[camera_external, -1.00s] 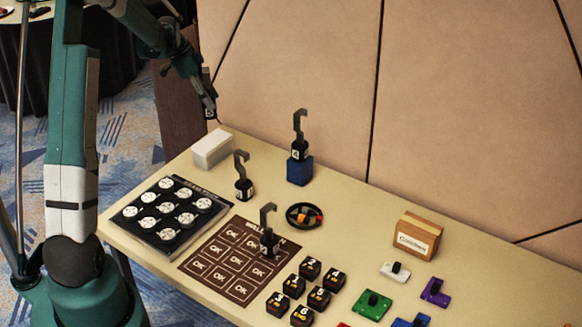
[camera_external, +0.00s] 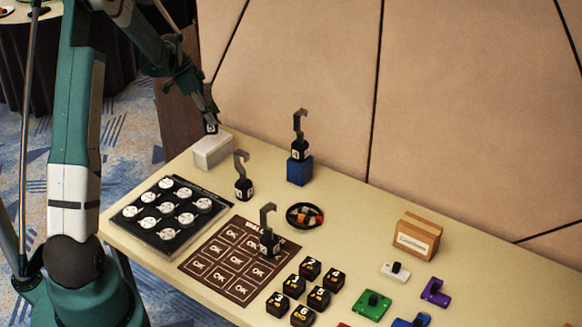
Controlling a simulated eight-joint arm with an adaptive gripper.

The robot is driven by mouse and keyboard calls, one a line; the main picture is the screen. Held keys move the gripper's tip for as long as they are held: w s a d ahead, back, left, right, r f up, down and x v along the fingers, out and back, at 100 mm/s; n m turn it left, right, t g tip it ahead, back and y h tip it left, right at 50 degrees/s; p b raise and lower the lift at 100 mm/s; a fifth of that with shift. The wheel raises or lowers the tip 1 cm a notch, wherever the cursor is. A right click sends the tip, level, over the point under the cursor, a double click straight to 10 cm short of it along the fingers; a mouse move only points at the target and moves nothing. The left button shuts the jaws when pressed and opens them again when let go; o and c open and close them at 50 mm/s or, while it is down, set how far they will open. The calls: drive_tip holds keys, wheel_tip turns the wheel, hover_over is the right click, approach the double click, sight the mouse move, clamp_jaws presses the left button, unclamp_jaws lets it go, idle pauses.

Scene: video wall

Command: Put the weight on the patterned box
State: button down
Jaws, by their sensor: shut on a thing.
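My gripper (camera_external: 207,107) is shut on a small black weight (camera_external: 211,128) with a pale label. It holds the weight at the top of the white box (camera_external: 213,151), at the far left of the table; I cannot tell whether the two touch. A hooked black weight (camera_external: 299,150) stands upright on the blue box (camera_external: 299,171). Another hooked weight (camera_external: 243,187) stands on the bare table, and a third (camera_external: 268,242) stands on the brown mat. No pattern is clear on the white or blue box at this size.
A black tray of white discs (camera_external: 165,214) lies at the left, beside the brown mat (camera_external: 222,275). A round black dish (camera_external: 304,215) holds small coloured pieces. Numbered black cubes (camera_external: 310,267), a wooden box (camera_external: 417,236) and coloured blocks (camera_external: 372,304) stand farther right.

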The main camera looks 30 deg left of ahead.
drive_tip(key=shift+f, duration=1.8)
drive_tip(key=shift+f, duration=0.15)
drive_tip(key=c, duration=1.8)
unclamp_jaws()
drive_tip(key=v, duration=1.2)
